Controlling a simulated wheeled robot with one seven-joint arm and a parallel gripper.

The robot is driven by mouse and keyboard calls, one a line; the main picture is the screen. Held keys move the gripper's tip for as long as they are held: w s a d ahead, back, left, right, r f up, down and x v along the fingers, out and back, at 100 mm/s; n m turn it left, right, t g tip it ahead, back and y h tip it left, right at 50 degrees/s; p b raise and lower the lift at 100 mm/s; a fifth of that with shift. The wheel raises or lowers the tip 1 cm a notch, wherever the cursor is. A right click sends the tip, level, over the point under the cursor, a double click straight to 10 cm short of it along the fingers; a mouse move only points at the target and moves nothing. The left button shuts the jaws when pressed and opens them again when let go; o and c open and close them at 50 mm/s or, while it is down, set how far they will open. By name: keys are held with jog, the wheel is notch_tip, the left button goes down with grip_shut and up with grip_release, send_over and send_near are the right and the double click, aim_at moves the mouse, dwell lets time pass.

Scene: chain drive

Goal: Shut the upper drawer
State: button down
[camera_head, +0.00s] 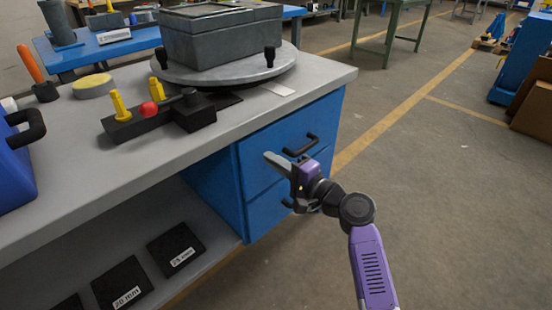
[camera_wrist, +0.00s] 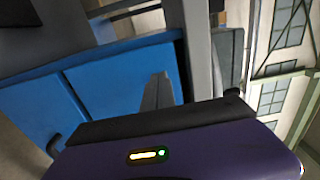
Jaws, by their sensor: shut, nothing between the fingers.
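The upper drawer (camera_head: 322,122) is the top blue front of the cabinet under the grey bench, with a black bar handle (camera_head: 301,146). Its front looks about flush with the cabinet; a small gap cannot be ruled out. In the wrist view, the fingers (camera_wrist: 158,92) show against a blue panel (camera_wrist: 115,78).
The grey bench top (camera_head: 210,143) overhangs the cabinet. On it are a round turntable (camera_head: 180,74) with a grey box (camera_head: 222,38) and a black fixture (camera_head: 135,124) with yellow pins. Black labelled plates (camera_head: 122,284) lie on the shelf at left. The floor (camera_head: 440,190) at right is clear.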

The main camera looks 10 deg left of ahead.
jog(key=s+d+r+t+h+p, duration=0.1)
jog(key=s+d+t+h+p, duration=0.15)
jog(key=d, duration=0.85)
jog(key=s+d+f+n+t+h, duration=0.1)
jog(key=s+d+f+t+h, duration=0.1)
jog(key=s+d+f+h, duration=0.4)
jog(key=s+d+f+t+h, duration=0.1)
jog(key=s+d+t+h, duration=0.15)
jog(key=s+d, duration=0.6)
jog(key=s+d+r+n+g+h, duration=0.1)
jog(key=s+d+r+n+h, duration=0.15)
jog(key=s, duration=1.45)
jog(key=s+d+r+n+g+h, duration=0.15)
jog(key=s+n, duration=0.25)
jog(key=s, duration=1.4)
notch_tip(320, 180, up, 22)
jog(key=p, duration=2.2)
jog(key=shift+s+d+f, duration=0.15)
jog(key=shift+f, duration=0.05)
